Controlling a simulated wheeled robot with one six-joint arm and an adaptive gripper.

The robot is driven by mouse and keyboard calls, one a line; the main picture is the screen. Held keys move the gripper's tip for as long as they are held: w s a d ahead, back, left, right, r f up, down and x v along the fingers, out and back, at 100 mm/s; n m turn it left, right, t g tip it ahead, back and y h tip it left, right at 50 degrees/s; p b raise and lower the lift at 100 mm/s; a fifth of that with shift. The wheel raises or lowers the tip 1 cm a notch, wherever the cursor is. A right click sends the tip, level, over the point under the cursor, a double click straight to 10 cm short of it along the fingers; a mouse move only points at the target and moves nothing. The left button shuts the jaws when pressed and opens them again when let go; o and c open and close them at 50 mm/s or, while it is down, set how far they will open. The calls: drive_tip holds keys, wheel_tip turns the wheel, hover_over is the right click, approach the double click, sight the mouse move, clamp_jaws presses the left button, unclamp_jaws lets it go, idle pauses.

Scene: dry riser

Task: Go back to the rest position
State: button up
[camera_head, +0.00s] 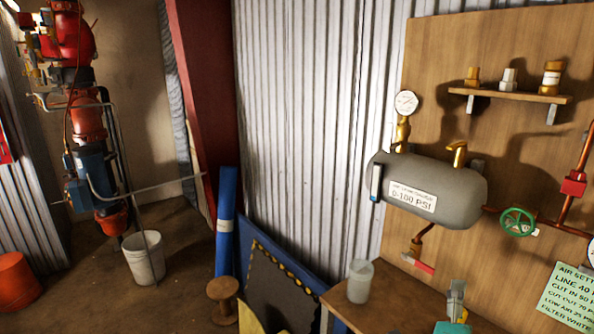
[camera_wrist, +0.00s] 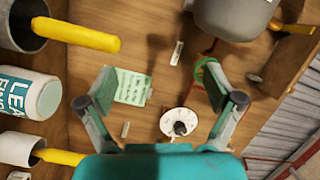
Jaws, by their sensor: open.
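My gripper (camera_head: 456,300) shows at the bottom right of the head view, above the wooden bench top. In the wrist view its two fingers (camera_wrist: 168,95) are spread wide with nothing held between them. Behind them, apart from the fingers, are the board with a green handwheel (camera_wrist: 207,85), a white round gauge (camera_wrist: 179,122) and a green note sheet (camera_wrist: 126,86). The grey tank (camera_head: 432,190) marked 0-100 PSI hangs on the board in the head view. The handwheel also shows there (camera_head: 517,222).
A white cup (camera_head: 359,281) stands on the bench (camera_head: 345,312) left of my gripper. A red-handled valve (camera_head: 418,262) sits below the tank. In the wrist view, a labelled white bottle (camera_wrist: 27,98) and yellow-handled items (camera_wrist: 85,34) are at left. A bucket (camera_head: 144,258) stands on the floor.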

drive_tip(key=s+a+f+n+t+y, duration=0.1)
drive_tip(key=s+a+f+n+y, duration=0.3)
drive_tip(key=s+f+n, duration=0.5)
drive_tip(key=s+a+f+n+y, duration=0.4)
drive_tip(key=s+f, duration=0.2)
drive_tip(key=f, duration=0.5)
drive_tip(key=s+a+n+y, duration=0.1)
drive_tip(key=s+n, duration=0.3)
drive_tip(key=s, duration=0.9)
drive_tip(key=s+a+n+y, duration=0.1)
drive_tip(key=s+a+n, duration=0.2)
drive_tip(key=s, duration=0.9)
drive_tip(key=shift+s+a+f+n+y, duration=0.15)
drive_tip(key=shift+s+f+n+y, duration=0.2)
drive_tip(key=shift+n, duration=0.35)
